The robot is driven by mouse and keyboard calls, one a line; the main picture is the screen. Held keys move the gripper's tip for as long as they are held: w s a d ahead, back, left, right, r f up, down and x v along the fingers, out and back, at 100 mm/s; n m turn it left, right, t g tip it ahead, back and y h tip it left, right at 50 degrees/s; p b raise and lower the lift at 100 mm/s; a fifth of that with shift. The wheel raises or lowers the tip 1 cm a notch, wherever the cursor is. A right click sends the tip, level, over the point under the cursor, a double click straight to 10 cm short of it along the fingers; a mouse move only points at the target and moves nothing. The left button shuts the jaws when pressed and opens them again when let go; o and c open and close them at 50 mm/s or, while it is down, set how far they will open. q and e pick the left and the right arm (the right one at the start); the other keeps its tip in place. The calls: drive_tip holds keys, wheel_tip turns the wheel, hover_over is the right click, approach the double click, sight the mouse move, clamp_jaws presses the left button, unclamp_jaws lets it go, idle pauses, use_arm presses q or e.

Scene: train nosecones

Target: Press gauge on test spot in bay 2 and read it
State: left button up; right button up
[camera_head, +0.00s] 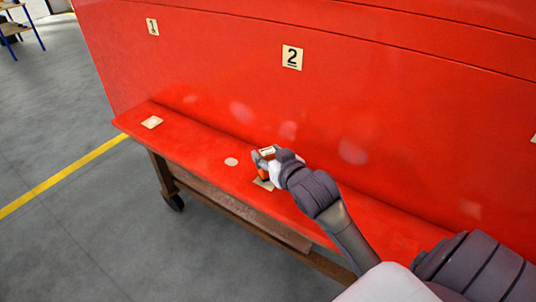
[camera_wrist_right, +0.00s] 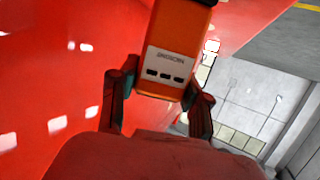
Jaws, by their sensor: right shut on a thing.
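My right gripper (camera_head: 263,158) is shut on an orange handheld gauge (camera_head: 264,174), low over the red ledge below the number 2 label (camera_head: 292,57). In the right wrist view the gauge (camera_wrist_right: 172,58) stands between the two dark fingers (camera_wrist_right: 160,100), with a pale panel and three dark marks; no reading can be made out. A pale square patch (camera_head: 264,185) lies on the ledge just under the gauge; I cannot tell whether they touch. A round pale spot (camera_head: 231,161) lies on the ledge to the left, apart from the gauge. My left gripper is out of view.
The red nosecone wall (camera_head: 220,65) rises behind the ledge. The number 1 label (camera_head: 152,27) is at upper left, and another pale square patch (camera_head: 151,122) lies at the ledge's left end. A wheeled stand carries the ledge.

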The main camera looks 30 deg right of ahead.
drive_tip(key=shift+f, duration=0.65)
idle(0.9)
wheel_tip(320, 180, up, 7)
drive_tip(key=p, duration=0.7)
drive_tip(key=shift+r, duration=0.2)
drive_tip(key=shift+f, duration=0.1)
idle(1.2)
